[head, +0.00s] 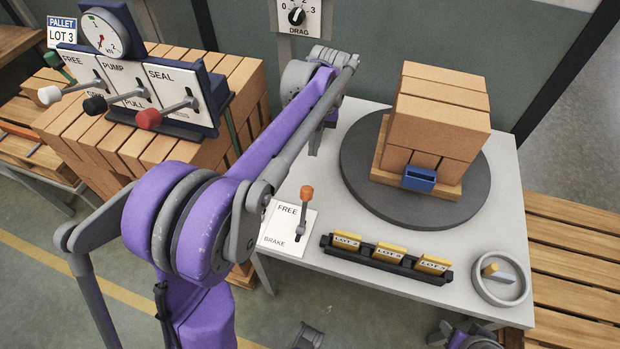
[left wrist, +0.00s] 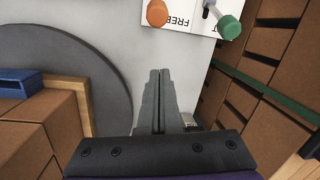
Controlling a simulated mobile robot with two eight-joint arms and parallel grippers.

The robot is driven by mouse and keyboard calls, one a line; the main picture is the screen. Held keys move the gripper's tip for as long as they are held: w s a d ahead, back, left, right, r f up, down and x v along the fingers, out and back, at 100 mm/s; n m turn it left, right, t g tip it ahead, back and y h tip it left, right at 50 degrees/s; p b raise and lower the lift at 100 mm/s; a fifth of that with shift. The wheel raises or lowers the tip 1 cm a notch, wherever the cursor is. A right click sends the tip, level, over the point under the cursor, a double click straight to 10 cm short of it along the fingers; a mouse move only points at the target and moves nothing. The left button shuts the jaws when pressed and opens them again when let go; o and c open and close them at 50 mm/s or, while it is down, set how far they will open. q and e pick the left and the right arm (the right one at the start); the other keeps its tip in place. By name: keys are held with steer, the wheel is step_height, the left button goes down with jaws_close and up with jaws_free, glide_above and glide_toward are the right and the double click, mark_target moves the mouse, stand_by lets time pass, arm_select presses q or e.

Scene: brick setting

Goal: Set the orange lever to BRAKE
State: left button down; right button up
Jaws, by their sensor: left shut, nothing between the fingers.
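The orange lever (head: 306,192) stands on a white plate (head: 272,228) marked FREE and BRAKE at the front left of the grey table. Its knob shows beside the word FREE, at the plate's far end. In the left wrist view the orange knob (left wrist: 157,13) is straight beyond my fingertips, apart from them. My left gripper (head: 315,148) is shut and empty, above the table behind the lever; its closed fingers also show in the left wrist view (left wrist: 158,78). My right gripper is not clearly in view.
A green-knobbed lever (left wrist: 229,27) stands close to the orange one. A dark turntable (head: 362,187) carries stacked bricks (head: 438,118). A black rack (head: 385,262) of yellow LOT tags and a round dish (head: 500,293) lie at the front. A lever panel (head: 135,85) stands at left.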

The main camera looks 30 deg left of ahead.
arm_select(q)
step_height(320, 180, down, 10)
steer(key=s+b, duration=0.1)
steer(key=s, duration=0.1)
steer(key=s+d+r, duration=0.1)
steer(key=s, duration=0.1)
steer(key=shift+s+d+r, duration=0.15)
steer(key=shift+s+r, duration=0.05)
steer(key=shift+r, duration=0.15)
stand_by(0.3)
steer(key=shift+s+d+r+t+p, duration=0.15)
steer(key=shift+s+r+t+p, duration=0.35)
steer(key=shift+s+p, duration=0.1)
steer(key=s+d+t+y+p, duration=0.2)
steer(key=s+t, duration=0.5)
steer(key=s, duration=0.4)
steer(key=shift+s+d+r+t+p, duration=0.35)
steer(key=shift+r+p, duration=0.1)
steer(key=shift+p, duration=0.45)
